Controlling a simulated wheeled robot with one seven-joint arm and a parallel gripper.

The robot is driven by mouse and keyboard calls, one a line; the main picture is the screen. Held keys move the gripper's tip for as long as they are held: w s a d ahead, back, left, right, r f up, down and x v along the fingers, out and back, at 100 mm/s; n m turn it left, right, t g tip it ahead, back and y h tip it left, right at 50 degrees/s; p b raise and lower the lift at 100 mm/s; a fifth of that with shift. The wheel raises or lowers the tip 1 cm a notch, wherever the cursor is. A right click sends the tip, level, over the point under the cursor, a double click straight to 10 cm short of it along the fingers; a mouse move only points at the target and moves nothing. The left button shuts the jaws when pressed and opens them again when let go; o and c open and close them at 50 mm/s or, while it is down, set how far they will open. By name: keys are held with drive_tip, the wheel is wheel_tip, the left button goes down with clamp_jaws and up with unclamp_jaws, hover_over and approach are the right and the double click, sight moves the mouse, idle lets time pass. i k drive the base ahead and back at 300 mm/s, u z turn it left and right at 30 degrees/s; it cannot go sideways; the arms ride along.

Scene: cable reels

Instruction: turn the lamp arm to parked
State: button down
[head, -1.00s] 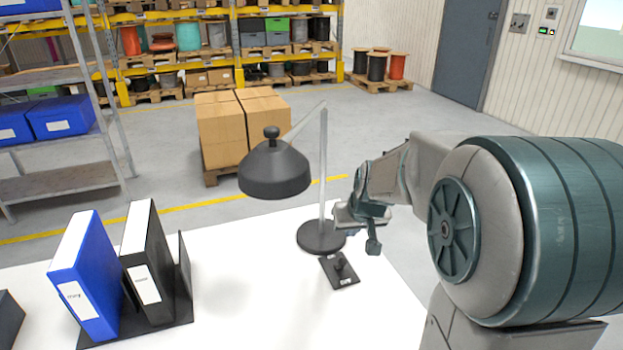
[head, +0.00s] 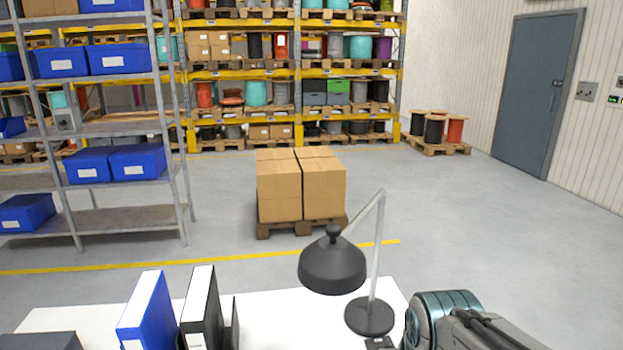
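The desk lamp has a dark shade (head: 332,266) with a round knob on top, hung from a thin grey arm (head: 362,214) that slopes down to the left from the top of an upright post (head: 376,255). Its round dark base (head: 369,317) stands on the white table (head: 275,312) near the right edge. The shade hangs left of the post, over the table. A small dark plate (head: 380,343) shows only partly at the bottom edge, in front of the base. My gripper is out of view; only part of my arm shows at bottom right.
A blue binder (head: 147,312) and a black binder (head: 202,310) stand at the table's left. Beyond the table, boxes on a pallet (head: 300,186) stand on the floor, with a grey shelf (head: 110,130) at left.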

sight(332, 266)
drive_tip(key=u, duration=0.05)
drive_tip(key=k, duration=0.5)
drive_tip(key=u, duration=0.8)
drive_tip(key=i, duration=0.15)
drive_tip(key=z, duration=1.6)
